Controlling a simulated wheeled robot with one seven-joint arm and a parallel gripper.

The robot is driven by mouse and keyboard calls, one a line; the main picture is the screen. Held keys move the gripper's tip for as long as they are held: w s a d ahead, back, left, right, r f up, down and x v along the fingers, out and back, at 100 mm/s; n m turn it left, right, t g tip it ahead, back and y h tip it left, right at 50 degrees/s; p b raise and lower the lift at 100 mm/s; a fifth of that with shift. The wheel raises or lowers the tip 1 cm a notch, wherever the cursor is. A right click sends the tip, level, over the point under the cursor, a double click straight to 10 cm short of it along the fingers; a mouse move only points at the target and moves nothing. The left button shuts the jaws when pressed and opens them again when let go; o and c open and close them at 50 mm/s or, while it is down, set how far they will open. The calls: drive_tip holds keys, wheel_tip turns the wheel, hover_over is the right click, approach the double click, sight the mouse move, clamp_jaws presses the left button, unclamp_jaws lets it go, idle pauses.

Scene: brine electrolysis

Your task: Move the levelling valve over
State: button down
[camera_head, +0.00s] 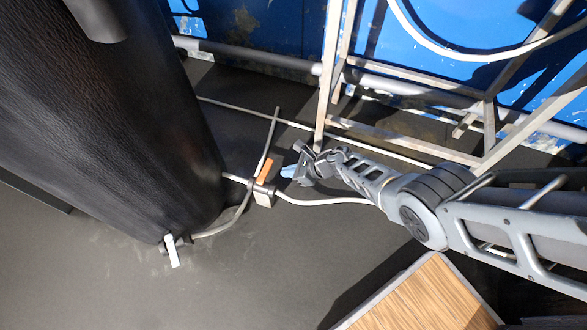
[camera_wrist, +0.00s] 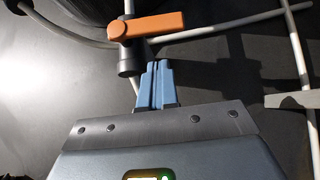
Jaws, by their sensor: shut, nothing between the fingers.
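A valve with an orange lever handle (camera_head: 265,172) sits on thin grey piping right of the large black vessel; no label on it is legible. In the wrist view its orange handle (camera_wrist: 146,26) lies roughly crosswise, just beyond my fingertips. My gripper (camera_head: 284,172) is shut and empty, to the right of the handle. In the wrist view the blue fingers (camera_wrist: 159,72) are pressed together, with their tips beside the dark valve body and a little short of the handle. I cannot tell whether they touch it.
The large black vessel (camera_head: 110,120) stands at left. A second valve with a white handle (camera_head: 171,250) is at its foot. A metal frame (camera_head: 420,145) stands behind my arm against the blue wall. A wooden-topped surface (camera_head: 420,300) is at the lower right. Dark floor lies open below the valve.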

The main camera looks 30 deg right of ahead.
drive_tip(key=p+v, duration=0.8)
drive_tip(key=v, duration=0.2)
drive_tip(key=shift+s, duration=0.15)
